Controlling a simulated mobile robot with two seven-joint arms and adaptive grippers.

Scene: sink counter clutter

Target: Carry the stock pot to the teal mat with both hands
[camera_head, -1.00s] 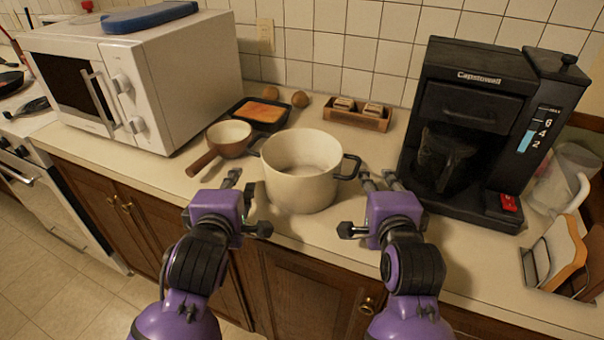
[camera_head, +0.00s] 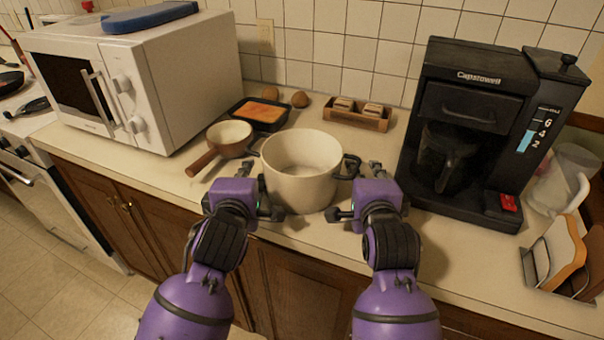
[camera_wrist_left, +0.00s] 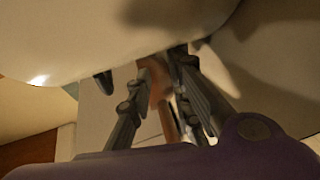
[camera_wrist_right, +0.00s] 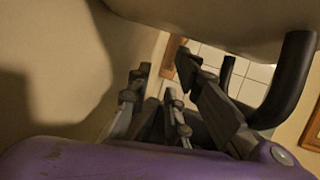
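The cream stock pot (camera_head: 302,188) stands upright on the counter, with dark loop handles. Its right handle (camera_head: 350,167) is visible; the left handle is partly hidden behind the rim and my gripper. My left gripper (camera_head: 258,190) is open at the pot's left side, fingers spread. My right gripper (camera_head: 354,192) is open at the pot's right side, just below and in front of the right handle. In the right wrist view the dark handle (camera_wrist_right: 290,80) lies beside the fingers, not clearly between them. The pot wall (camera_wrist_left: 90,30) fills the top of the left wrist view. No teal mat shows.
A saucepan (camera_head: 229,134) with a brown handle stands close left of the pot, before a dark tray (camera_head: 259,112). A white microwave (camera_head: 170,90) is at left, a black coffee maker (camera_head: 465,150) at right. A wooden box (camera_head: 357,117) lies behind. Counter between pot and coffee maker is clear.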

